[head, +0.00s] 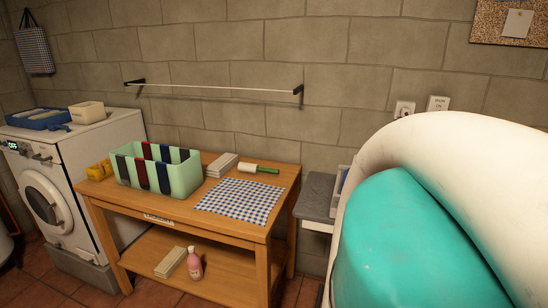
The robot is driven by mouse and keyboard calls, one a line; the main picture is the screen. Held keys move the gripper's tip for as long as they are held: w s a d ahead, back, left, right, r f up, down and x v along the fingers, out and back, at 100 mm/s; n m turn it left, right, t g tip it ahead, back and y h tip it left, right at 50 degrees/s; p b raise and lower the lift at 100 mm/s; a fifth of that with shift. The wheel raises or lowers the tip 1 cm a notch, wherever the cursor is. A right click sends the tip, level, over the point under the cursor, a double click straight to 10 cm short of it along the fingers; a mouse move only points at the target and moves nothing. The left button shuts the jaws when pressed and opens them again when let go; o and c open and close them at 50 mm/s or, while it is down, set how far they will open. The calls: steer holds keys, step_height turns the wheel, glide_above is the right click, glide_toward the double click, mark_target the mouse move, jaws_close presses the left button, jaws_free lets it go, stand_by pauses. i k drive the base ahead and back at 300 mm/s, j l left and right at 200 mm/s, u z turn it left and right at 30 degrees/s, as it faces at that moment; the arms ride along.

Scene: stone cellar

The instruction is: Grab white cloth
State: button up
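A folded, off-white stack that looks like cloth (222,165) lies on the wooden table's top, at the back behind a green bin. A similar pale, flat stack (170,262) lies on the table's lower shelf. A blue-and-white checked cloth (240,200) lies flat on the right part of the tabletop. My gripper is not in view. A large white and teal part of my own arm fills the right side of the head view and hides what is behind it.
The wooden table (185,214) also holds the green bin (186,178) with dark and red strips over its rim, a yellow item (99,171) and a white roller with a green handle (257,168). A pink bottle (195,264) stands below. A washing machine (62,190) stands left.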

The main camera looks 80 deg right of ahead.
mark_target(221, 166)
steer(key=z, duration=1.7)
